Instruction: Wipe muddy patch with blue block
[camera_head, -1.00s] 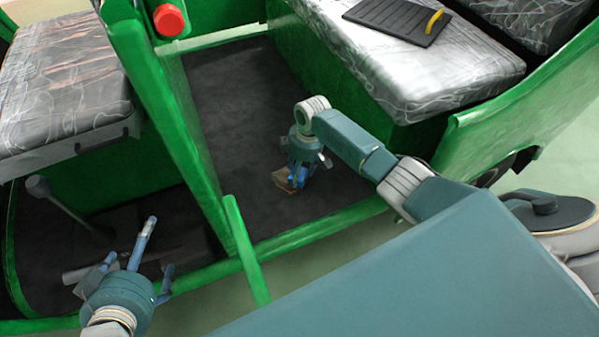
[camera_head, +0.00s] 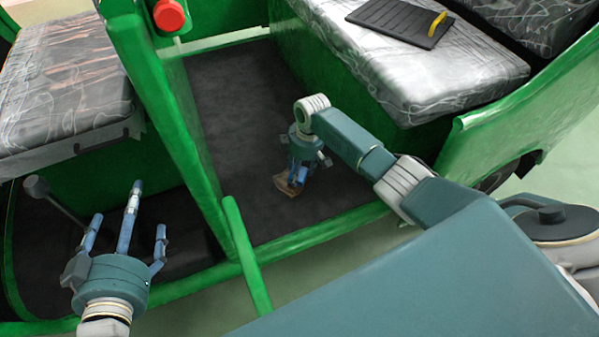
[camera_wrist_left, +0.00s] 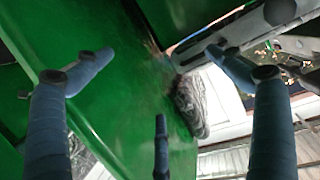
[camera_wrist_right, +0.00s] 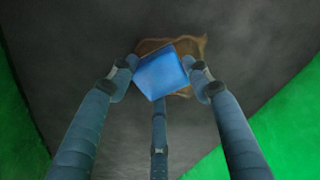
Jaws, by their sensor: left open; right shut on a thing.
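The brown muddy patch (camera_head: 287,184) lies on the dark floor mat of the green rickshaw. My right gripper (camera_head: 298,182) points down over it and partly hides it in the head view. In the right wrist view my right gripper (camera_wrist_right: 160,80) is shut on the blue block (camera_wrist_right: 161,72). The block covers much of the muddy patch (camera_wrist_right: 198,45), whose edges show above and to the right of it. I cannot tell whether the block touches the mat. My left gripper (camera_head: 128,225) is open and empty, fingers spread, at the front of the rickshaw.
The dark floor mat (camera_head: 240,100) is bounded by a green post (camera_head: 165,110) on the left and a green sill (camera_head: 320,222) in front. A black board with a yellow handle (camera_head: 405,20) lies on the silver seat (camera_head: 440,75). A grey lever (camera_head: 50,200) stands near my left gripper.

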